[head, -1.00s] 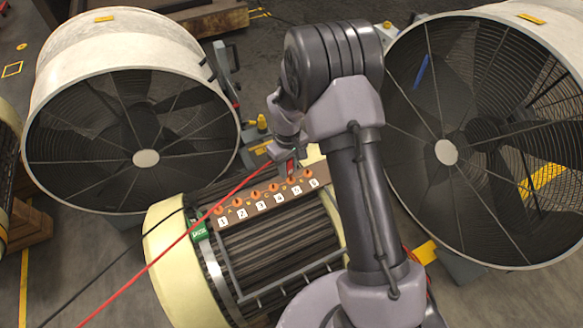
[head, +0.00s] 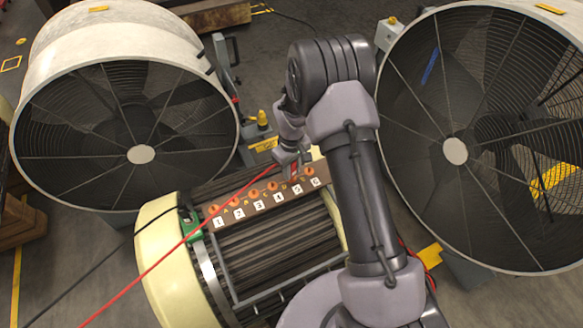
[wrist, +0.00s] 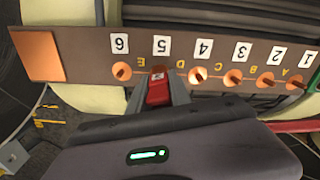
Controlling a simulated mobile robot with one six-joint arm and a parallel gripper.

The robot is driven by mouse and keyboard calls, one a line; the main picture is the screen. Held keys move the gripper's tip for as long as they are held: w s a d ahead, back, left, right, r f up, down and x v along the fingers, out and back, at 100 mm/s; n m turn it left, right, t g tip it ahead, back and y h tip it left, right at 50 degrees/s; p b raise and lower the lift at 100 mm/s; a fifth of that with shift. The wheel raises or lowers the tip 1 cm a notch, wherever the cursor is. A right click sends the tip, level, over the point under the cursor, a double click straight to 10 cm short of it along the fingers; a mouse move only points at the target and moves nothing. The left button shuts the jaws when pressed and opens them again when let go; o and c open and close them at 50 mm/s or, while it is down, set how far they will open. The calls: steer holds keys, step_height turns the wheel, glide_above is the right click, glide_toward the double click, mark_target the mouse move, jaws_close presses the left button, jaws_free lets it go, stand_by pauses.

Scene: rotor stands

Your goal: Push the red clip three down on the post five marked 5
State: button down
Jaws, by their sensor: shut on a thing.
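The red clip (wrist: 158,88) is between the fingers of my gripper (wrist: 160,84), which is shut on it. In the wrist view it covers the place of post five, beside the label marked 5 (wrist: 162,46). Whether it is around the post or just over it, I cannot tell. In the head view my gripper (head: 291,164) is at the far right part of the brown terminal board (head: 232,218). The red cable (head: 200,229) runs from there to the lower left.
Uncovered copper posts stand on both sides, including post six (wrist: 121,71) and post four (wrist: 198,76). A green clip (head: 190,222) with a black cable sits at the post 1 end. Large caged fans (head: 141,154) stand left and right.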

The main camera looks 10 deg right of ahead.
steer(key=shift+f, duration=0.45)
steer(key=shift+f+b, duration=0.45)
steer(key=shift+f, duration=0.05)
steer(key=c, duration=1.1)
jaws_free()
